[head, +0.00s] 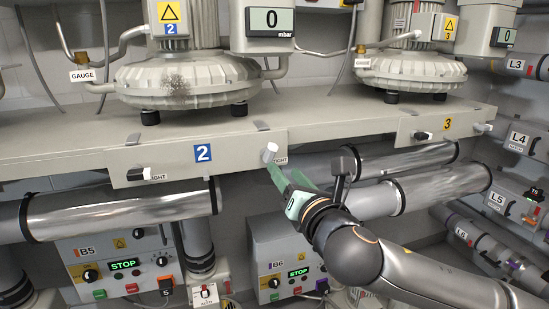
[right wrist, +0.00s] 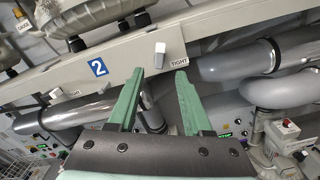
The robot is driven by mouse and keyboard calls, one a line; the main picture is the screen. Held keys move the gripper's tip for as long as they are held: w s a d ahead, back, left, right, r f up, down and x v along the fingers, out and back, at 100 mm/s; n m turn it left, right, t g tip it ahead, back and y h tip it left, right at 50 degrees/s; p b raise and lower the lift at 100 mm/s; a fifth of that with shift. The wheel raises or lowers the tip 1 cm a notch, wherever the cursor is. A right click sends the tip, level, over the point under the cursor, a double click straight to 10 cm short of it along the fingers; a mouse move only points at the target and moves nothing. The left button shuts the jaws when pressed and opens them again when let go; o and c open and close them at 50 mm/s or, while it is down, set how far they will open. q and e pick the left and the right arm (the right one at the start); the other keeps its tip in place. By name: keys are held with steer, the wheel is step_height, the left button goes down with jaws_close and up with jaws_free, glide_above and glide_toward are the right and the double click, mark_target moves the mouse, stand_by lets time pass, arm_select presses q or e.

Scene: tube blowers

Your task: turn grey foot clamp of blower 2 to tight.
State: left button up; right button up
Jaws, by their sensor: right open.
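Blower 2 (head: 178,82) stands on a shelf, with a blue "2" plate (head: 203,153) on the front panel below it. At the panel's right end is a pale grey clamp handle (head: 269,152), roughly upright and slightly tilted, left of a TIGHT label; the right wrist view also shows this handle (right wrist: 160,54). A second, dark clamp handle (head: 138,174) lies sideways at the panel's left end beside another TIGHT label. My right gripper (head: 284,177) has green fingers, open and empty, just below the pale handle. In the right wrist view the fingertips (right wrist: 160,76) straddle the space below the handle, apart from it.
Silvery pipes (head: 120,211) run beneath the shelf. Control boxes B5 (head: 110,250) and B6 (head: 270,250) stand lower. Blower 3 (head: 412,70), with its own clamp handles, is to the right. Space directly before the blower 2 panel is clear apart from my right arm.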

mark_target(272, 155)
steer(key=x, duration=0.8)
jaws_close()
stand_by(0.4)
